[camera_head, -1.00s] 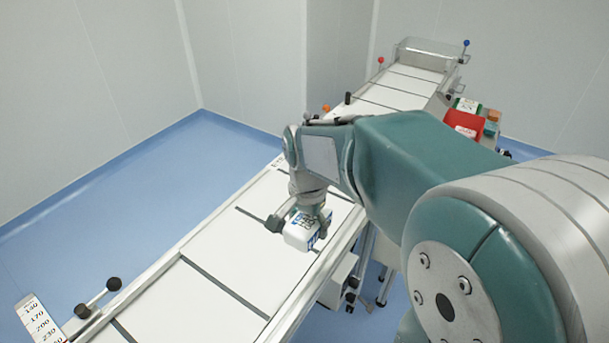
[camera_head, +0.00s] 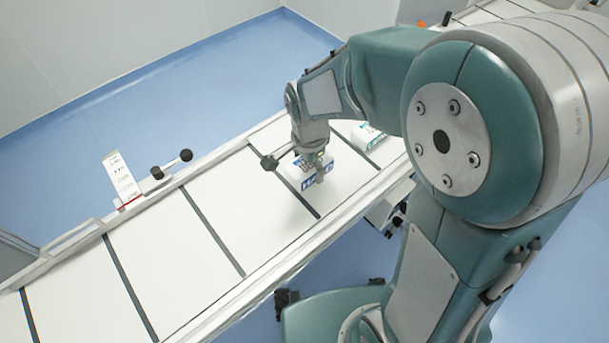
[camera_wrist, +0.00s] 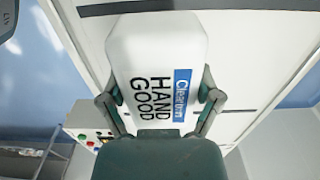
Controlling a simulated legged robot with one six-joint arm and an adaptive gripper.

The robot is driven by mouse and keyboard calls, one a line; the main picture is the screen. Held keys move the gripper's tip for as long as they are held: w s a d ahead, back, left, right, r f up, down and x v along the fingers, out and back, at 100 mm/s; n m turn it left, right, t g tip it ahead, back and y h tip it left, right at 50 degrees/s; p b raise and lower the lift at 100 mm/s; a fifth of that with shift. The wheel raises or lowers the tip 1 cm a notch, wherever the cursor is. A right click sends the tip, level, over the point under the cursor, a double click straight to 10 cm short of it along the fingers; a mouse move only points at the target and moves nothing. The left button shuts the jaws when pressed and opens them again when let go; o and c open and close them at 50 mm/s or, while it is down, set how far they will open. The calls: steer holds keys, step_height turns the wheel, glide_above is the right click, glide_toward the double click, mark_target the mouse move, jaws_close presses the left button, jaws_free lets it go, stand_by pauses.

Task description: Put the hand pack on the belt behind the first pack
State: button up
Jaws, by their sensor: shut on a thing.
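The hand pack (camera_head: 303,174) is a white block with dark print and a blue label; in the wrist view the pack (camera_wrist: 145,50) reads "HAND GOOD". My gripper (camera_head: 316,165) is shut on it, with one finger on each side in the wrist view (camera_wrist: 160,103). The pack is at the white belt (camera_head: 185,245), close to a dark cross bar; I cannot tell whether it touches the belt. Another white pack with a teal label (camera_head: 366,135) lies on the belt farther up to the right, partly hidden by my arm.
Dark cross bars (camera_head: 212,231) divide the belt into sections. Metal side rails (camera_head: 270,275) edge it. A white number sign (camera_head: 121,175) and a black-knobbed lever (camera_head: 172,164) stand at the far rail. The belt's lower-left sections are empty. The wrist view shows a button box (camera_wrist: 88,134).

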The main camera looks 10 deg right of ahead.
steer(key=shift+a+f, duration=0.2)
steer(key=shift+f, duration=0.85)
steer(key=shift+a+f, duration=0.2)
steer(key=shift+f, duration=0.8)
steer(key=shift+f, duration=0.1)
steer(key=o, duration=1)
